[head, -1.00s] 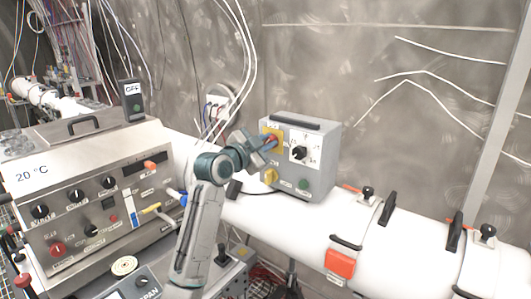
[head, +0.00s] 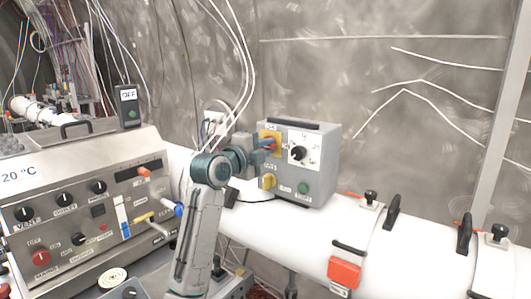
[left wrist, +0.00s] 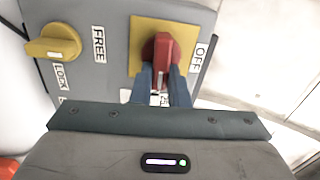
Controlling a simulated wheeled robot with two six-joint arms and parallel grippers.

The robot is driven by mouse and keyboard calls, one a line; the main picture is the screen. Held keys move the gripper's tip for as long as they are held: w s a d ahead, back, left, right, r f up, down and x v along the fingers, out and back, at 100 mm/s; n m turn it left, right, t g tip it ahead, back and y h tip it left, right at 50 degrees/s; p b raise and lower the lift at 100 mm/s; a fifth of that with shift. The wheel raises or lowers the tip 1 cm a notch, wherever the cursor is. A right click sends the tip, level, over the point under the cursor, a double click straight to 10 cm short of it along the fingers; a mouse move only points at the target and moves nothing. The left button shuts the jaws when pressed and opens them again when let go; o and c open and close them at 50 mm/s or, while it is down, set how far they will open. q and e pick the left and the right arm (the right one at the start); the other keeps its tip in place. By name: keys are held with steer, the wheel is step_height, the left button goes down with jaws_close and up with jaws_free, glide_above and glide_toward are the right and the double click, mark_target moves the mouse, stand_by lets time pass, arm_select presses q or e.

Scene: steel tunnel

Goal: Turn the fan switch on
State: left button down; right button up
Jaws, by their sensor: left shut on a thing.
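A grey control box (head: 318,175) sits on the white pipe in the head view. On its front is a yellow plate (head: 276,133) with a red switch handle (head: 271,143). In the left wrist view the red handle (left wrist: 162,50) stands out from the yellow plate (left wrist: 143,24), beside an OFF label (left wrist: 200,54). My left gripper (head: 263,145) is shut on the red handle. Its blue-grey fingers (left wrist: 162,80) sit on either side of the handle's near end. A label below the handle is mostly hidden by the fingers. My right gripper is not in view.
A yellow knob (head: 268,181) with FREE and LOCK labels, a black dial (head: 298,153) and a green button (head: 303,188) share the box. A steel console (head: 75,215) stands at left, with a black OFF unit (head: 129,108) behind it. Cables hang behind my arm.

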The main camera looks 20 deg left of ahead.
arm_select(q)
steer(key=shift+f+m, duration=0.15)
steer(key=shift+m, duration=0.25)
steer(key=c, duration=1.4)
jaws_free()
steer(key=b+v, duration=0.3)
steer(key=v, duration=0.7)
steer(key=shift+s+b, duration=0.3)
steer(key=shift+s, duration=0.05)
steer(key=shift+a, duration=0.15)
